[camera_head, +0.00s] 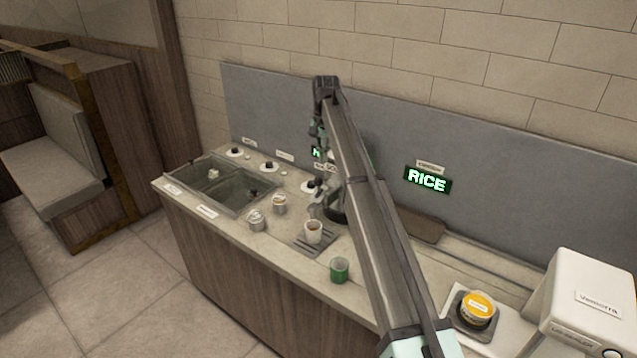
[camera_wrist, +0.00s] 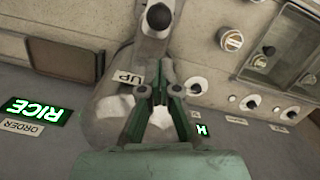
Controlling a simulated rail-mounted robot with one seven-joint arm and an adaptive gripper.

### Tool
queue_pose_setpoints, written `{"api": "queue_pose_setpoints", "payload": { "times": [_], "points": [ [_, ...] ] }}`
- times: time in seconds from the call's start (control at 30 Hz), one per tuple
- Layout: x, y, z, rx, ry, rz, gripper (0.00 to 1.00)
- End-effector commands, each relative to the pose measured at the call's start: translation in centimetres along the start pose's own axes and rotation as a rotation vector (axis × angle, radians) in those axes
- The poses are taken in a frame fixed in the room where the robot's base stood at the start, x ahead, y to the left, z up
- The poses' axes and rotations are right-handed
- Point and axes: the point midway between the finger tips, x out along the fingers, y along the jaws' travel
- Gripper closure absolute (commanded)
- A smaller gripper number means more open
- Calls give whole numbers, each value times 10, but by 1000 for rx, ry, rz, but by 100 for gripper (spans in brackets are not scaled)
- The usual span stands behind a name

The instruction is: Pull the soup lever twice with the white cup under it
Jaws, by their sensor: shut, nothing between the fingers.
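The white cup (camera_head: 313,229) stands upright on a dark drip grate (camera_head: 299,243) on the counter, with brownish contents showing inside. My arm hides most of the soup dispenser behind it. My gripper (camera_head: 316,148) hangs above and behind the cup, its fingers shut and empty. In the wrist view, my gripper (camera_wrist: 163,72) is beside a label reading "UP" (camera_wrist: 127,77), partly covered by a finger. A black knob (camera_wrist: 158,16) on a pale metal stem shows beyond the fingertips. I cannot tell whether the fingers touch any part of the dispenser.
A green cup (camera_head: 340,269) stands in front of the grate. Two pale cups (camera_head: 257,219) (camera_head: 279,203) stand left of it, beside a sunken basin (camera_head: 217,187). Black-knobbed wells line the back. A lit RICE sign (camera_head: 428,180) is on the backsplash. A yellow-lidded container (camera_head: 478,307) stands right.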

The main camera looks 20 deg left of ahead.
Motion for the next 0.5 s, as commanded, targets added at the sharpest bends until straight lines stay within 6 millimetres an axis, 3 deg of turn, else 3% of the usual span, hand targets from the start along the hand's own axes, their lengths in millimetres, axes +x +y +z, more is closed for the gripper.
{"api": "queue_pose_setpoints", "payload": {
  "times": [0.2,0.5],
  "points": [
    [-38,0,-1,0,1,0,100],
    [-56,0,0,0,0,0,100]
  ]
}}
